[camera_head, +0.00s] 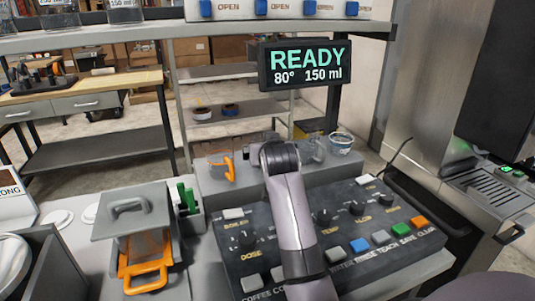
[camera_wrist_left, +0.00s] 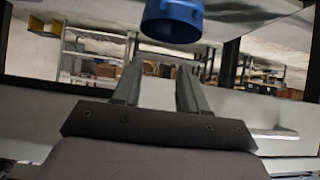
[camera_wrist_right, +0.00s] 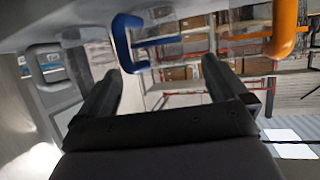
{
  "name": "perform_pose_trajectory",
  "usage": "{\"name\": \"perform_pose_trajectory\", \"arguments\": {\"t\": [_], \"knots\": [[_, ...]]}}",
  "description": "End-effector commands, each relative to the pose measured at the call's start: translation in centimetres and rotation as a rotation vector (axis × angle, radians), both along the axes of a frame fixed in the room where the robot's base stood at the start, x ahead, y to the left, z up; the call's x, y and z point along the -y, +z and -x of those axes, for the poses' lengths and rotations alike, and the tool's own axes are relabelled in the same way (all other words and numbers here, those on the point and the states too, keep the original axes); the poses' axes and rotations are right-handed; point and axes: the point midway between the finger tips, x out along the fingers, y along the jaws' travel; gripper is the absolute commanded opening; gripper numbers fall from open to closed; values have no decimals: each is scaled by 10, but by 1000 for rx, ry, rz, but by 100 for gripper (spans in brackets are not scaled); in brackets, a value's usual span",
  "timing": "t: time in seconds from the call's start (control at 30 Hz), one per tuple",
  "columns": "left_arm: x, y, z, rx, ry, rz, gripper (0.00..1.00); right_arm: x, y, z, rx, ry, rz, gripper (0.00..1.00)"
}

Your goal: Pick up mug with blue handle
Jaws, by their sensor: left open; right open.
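The mug with the blue handle shows in the right wrist view, where its blue handle (camera_wrist_right: 128,45) stands ahead of the left finger; its clear body is hard to make out. My right gripper (camera_wrist_right: 162,68) is open and empty, with the handle beyond its fingertips. In the head view an arm of mine reaches up to the grey platform and covers the spot between two other mugs; the blue handle is not visible there. My left gripper (camera_wrist_left: 158,75) is open and empty, below a blue round part (camera_wrist_left: 172,22). It is outside the head view.
A mug with an orange handle (camera_head: 228,170) stands left of the arm; its handle (camera_wrist_right: 287,28) also shows in the right wrist view. A grey handle (camera_wrist_right: 45,62) is at far left there. The button panel (camera_head: 300,245) lies in front, and a READY display (camera_head: 306,64) hangs above.

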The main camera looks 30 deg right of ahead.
Motion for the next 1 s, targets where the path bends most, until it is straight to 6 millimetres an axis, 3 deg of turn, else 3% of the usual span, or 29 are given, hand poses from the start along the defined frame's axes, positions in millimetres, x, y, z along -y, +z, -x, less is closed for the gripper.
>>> {"name": "perform_pose_trajectory", "arguments": {"t": [0.5, 0.87, 0.9, 1.0], "knots": [[0, 10, 0, -1, 0, 0, 43, 24, -12, -40, -1, 0, 0, 100], [0, 10, 0, -1, 0, 0, 43, 26, -15, -45, 0, 0, -1, 100], [0, 10, 0, -1, 0, 0, 43, 26, -15, -45, 0, 0, -1, 97], [0, 10, 0, -1, 0, 0, 43, 26, -15, -45, 0, 0, 0, 64]]}}
